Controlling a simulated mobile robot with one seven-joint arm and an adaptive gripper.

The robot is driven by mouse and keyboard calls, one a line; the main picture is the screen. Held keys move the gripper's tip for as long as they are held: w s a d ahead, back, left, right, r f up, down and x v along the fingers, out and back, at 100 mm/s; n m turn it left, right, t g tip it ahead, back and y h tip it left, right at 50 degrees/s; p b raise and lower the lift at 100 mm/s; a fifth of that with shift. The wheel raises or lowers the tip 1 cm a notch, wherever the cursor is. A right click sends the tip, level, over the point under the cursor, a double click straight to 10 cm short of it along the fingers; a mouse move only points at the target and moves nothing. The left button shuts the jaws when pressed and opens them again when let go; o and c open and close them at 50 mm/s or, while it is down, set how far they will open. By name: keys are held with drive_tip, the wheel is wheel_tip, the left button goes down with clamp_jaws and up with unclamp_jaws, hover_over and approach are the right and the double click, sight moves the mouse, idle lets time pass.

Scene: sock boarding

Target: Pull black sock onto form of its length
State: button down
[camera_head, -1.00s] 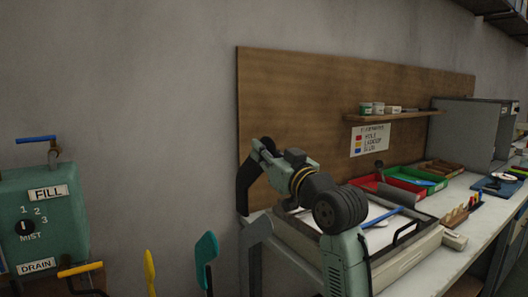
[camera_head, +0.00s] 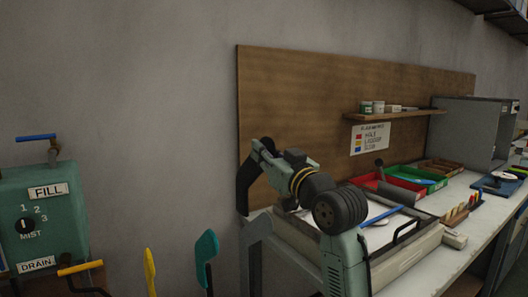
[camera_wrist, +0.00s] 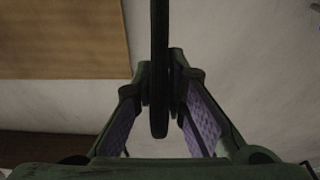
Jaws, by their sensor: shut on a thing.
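My gripper (camera_wrist: 160,95) is shut on a black, narrow, limp-looking thing that I take to be the black sock (camera_wrist: 159,40). In the wrist view it passes between the fingertips as a dark vertical strip with a rounded lower end. In the head view the black sock (camera_head: 246,188) hangs below my gripper (camera_head: 258,152), in front of the wooden board's left edge. A teal form (camera_head: 206,248) and a yellow form (camera_head: 150,270) stand upright at the bottom, below and left of the sock and apart from it. Their lower ends are cut off by the frame.
A green box with FILL and DRAIN labels (camera_head: 45,225) stands at the left, with blue and yellow handles. A workbench (camera_head: 480,215) on the right holds a shallow tray (camera_head: 415,250), red bins (camera_head: 400,188) and green bins (camera_head: 420,177). Bare wall lies between box and board.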

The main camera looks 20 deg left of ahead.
sight(264, 223)
drive_tip(key=shift+f+b, duration=6.25)
drive_tip(key=shift+f, duration=2.9)
drive_tip(key=c, duration=1.5)
unclamp_jaws()
drive_tip(key=shift+r, duration=0.1)
drive_tip(key=shift+c, duration=0.2)
